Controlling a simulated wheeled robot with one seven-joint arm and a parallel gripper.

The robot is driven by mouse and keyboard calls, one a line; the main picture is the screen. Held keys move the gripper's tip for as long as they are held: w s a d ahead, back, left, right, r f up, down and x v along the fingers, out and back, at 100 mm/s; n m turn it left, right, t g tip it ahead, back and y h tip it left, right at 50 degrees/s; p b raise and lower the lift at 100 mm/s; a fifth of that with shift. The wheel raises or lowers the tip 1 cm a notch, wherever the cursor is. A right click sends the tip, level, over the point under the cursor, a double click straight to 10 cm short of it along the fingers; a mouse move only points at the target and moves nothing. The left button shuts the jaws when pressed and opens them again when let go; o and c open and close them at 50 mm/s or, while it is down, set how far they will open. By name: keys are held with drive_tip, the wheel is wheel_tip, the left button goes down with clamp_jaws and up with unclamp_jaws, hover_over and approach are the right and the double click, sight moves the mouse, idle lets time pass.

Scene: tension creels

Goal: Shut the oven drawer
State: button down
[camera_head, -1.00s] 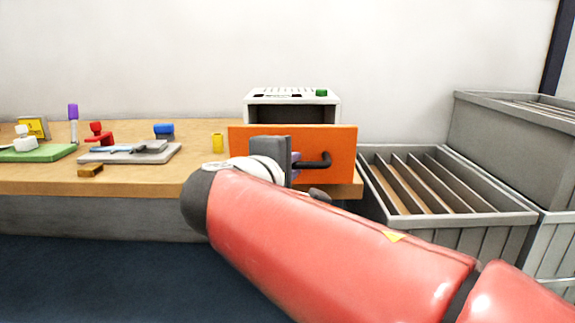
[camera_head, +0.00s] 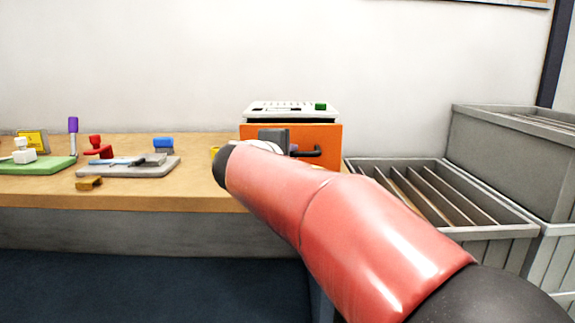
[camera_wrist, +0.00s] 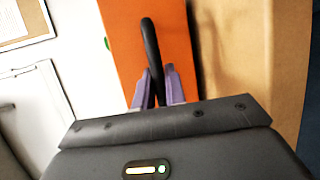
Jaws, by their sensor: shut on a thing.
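The oven (camera_head: 290,109) is a white box with a green knob at the back right of the wooden table. Its orange drawer front (camera_head: 330,137) now stands close against the oven body; my arm hides its lower part, so I cannot tell whether a thin gap is left. The black bar handle (camera_head: 310,153) is on the drawer front. In the wrist view, the purple fingers of my gripper (camera_wrist: 157,84) are on either side of the black handle (camera_wrist: 150,45) and shut on it.
Grey slatted crates (camera_head: 440,200) stand right of the table (camera_head: 140,200). On the table's left lie a grey board (camera_head: 130,168) with tools, a green board (camera_head: 40,163), a blue-topped item (camera_head: 163,144) and a small brown block (camera_head: 89,184).

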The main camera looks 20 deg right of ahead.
drive_tip(key=shift+w+d, duration=0.2)
drive_tip(key=shift+w, duration=0.55)
drive_tip(key=shift+w+d, duration=0.15)
drive_tip(key=shift+w, duration=0.6)
drive_tip(key=shift+w+d, duration=0.2)
drive_tip(key=shift+w, duration=0.55)
drive_tip(key=c, duration=1.5)
unclamp_jaws()
drive_tip(key=shift+o, duration=0.2)
drive_tip(key=v, duration=0.8)
